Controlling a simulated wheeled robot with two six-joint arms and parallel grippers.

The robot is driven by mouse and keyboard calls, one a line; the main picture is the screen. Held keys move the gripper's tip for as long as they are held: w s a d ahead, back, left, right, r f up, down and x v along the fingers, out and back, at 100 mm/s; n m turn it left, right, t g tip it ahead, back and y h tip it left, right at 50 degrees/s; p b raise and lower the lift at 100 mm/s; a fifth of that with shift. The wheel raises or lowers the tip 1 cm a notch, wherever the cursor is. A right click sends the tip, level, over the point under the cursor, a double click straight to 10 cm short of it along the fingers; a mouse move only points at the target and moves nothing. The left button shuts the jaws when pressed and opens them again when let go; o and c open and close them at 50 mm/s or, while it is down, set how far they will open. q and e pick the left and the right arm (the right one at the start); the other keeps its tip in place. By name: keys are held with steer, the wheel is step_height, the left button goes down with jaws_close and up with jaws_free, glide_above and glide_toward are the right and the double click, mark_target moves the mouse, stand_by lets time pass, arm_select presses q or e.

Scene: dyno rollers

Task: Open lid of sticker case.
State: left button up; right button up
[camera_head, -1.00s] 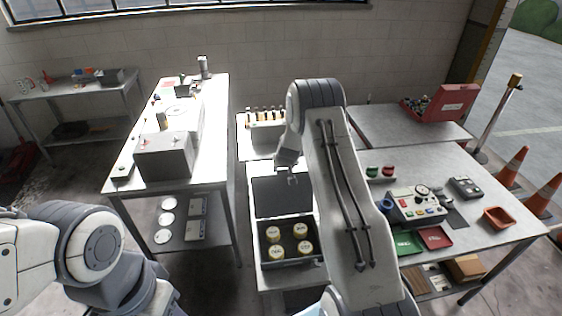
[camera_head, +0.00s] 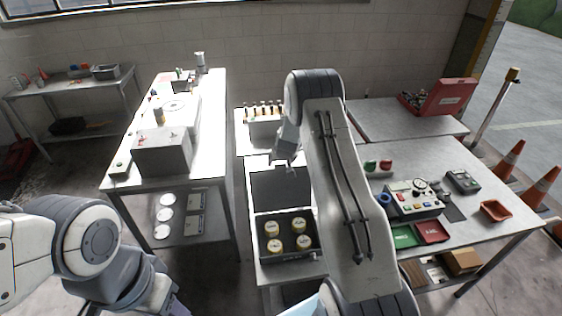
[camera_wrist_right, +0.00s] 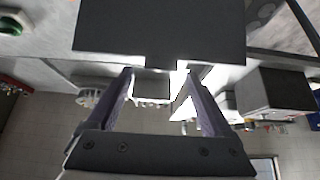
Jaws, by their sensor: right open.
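The sticker case (camera_head: 290,257) is a dark box on the middle bench, holding several round rolls with pale labels. Its dark lid (camera_head: 275,190) is raised open at the back of the case. My right gripper (camera_head: 286,168) is at the lid's far upper edge. In the right wrist view, the open fingers (camera_wrist_right: 158,92) are apart, with the dark lid panel (camera_wrist_right: 160,30) just beyond their tips. A small tab of the lid lies between the tips; I cannot tell if they touch it. My left arm shows at lower left, but its gripper is not visible.
A rack of small bottles (camera_head: 264,115) stands behind the lid. A grey box (camera_head: 162,150) sits on the left bench. The right bench holds a control box (camera_head: 412,200), an orange tray (camera_head: 495,211) and an open red case (camera_head: 447,98). My right forearm hides part of the right bench.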

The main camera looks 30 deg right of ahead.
steer(key=v, duration=1)
